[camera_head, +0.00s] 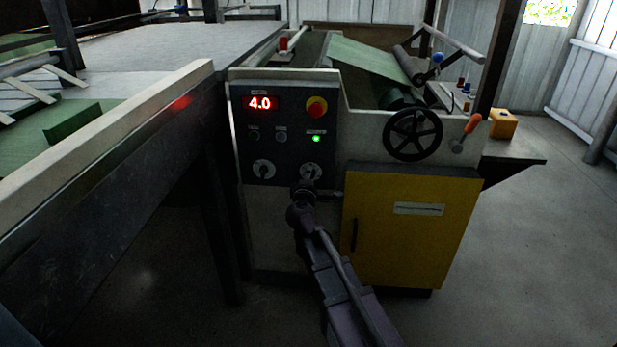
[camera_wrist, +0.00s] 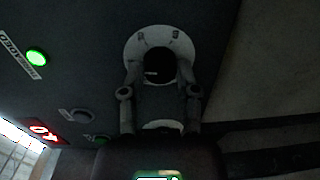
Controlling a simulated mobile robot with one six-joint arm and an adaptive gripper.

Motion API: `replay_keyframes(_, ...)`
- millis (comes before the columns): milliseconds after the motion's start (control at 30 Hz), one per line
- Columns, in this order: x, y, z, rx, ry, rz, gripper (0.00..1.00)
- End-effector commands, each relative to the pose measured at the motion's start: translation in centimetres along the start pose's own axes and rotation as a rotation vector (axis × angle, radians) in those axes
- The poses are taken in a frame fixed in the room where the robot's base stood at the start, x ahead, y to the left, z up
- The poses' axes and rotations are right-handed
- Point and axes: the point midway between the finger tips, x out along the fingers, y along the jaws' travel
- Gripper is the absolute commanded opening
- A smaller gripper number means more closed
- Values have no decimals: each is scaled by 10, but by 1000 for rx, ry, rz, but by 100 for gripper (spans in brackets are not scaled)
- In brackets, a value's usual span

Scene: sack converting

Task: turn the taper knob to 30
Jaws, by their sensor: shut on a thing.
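The dark control panel (camera_head: 285,150) on the machine's front carries two knobs with white dials side by side near its bottom. My gripper (camera_head: 307,184) reaches up to the right-hand knob (camera_head: 311,171) and partly covers it. In the wrist view my gripper (camera_wrist: 159,72) has its two fingers on either side of this dark knob (camera_wrist: 157,66), closed on it. The white dial plate (camera_wrist: 144,43) shows around it, with dark marks too small to read. The left-hand knob (camera_head: 263,169) is free. I cannot read which knob is labelled taper, nor the setting.
A red display (camera_head: 260,103) reads 4.0. A red and yellow stop button (camera_head: 316,107) and a lit green lamp (camera_head: 316,139) sit above the right-hand knob. A black handwheel (camera_head: 412,134) and a yellow cabinet door (camera_head: 408,225) are to the right. A long beam (camera_head: 110,130) runs at left.

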Motion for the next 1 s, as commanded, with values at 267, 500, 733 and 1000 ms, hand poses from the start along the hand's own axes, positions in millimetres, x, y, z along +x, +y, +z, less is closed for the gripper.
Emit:
replay_keyframes(267,2,1,0,259,13,-3,0)
replay_keyframes(500,3,1,0,486,24,-7,0)
replay_keyframes(733,3,1,0,680,33,-10,0)
replay_keyframes(1000,3,1,0,823,40,-13,0)
